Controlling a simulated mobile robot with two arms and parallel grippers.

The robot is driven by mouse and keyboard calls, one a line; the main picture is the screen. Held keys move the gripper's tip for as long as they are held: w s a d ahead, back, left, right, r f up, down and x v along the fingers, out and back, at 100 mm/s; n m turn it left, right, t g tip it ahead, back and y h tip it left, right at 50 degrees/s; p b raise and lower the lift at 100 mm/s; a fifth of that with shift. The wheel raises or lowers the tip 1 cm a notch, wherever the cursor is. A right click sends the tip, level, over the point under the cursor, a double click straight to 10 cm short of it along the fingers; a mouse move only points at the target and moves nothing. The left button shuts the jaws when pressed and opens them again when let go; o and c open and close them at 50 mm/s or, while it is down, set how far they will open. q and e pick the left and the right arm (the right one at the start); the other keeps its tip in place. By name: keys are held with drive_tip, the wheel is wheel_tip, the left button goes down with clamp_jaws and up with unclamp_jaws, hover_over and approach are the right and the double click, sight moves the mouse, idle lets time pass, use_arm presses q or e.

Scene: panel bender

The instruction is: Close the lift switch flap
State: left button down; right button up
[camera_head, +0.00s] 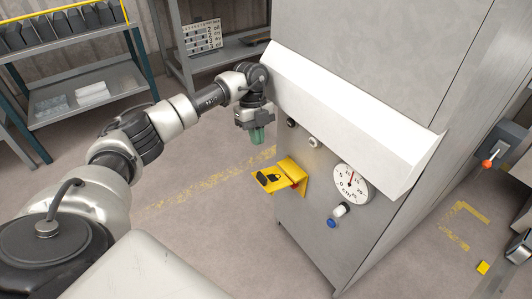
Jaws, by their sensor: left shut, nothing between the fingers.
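The yellow lift switch flap (271,180) bears a black padlock mark. It sticks out to the left from its yellow mount (297,170) on the front of the grey machine, so it stands open. A small red part shows between flap and mount. My left gripper (257,138), with green fingertips, points down above and slightly left of the flap. It is shut, empty and apart from the flap. My right gripper is not in view.
The machine (290,215) carries a white sloping hood (345,105), a round dial (351,183), a blue button (332,223) and several small knobs. Shelves (80,95) stand at the back left. The floor left of the flap is clear.

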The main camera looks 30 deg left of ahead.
sight(262, 176)
use_arm(q)
drive_tip(key=b+x, duration=0.1)
drive_tip(key=x, duration=0.7)
drive_tip(key=shift+s+d+f, duration=0.1)
drive_tip(key=shift+f, duration=0.25)
drive_tip(key=shift+s+d+f, duration=0.1)
drive_tip(key=shift+d+f, duration=0.1)
drive_tip(key=shift+f, duration=0.3)
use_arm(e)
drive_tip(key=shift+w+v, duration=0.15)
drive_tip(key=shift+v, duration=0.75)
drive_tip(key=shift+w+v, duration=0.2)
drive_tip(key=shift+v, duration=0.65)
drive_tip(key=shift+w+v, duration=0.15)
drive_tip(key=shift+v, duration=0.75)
use_arm(q)
drive_tip(key=shift+f+b, duration=0.1)
drive_tip(key=shift+b, duration=0.2)
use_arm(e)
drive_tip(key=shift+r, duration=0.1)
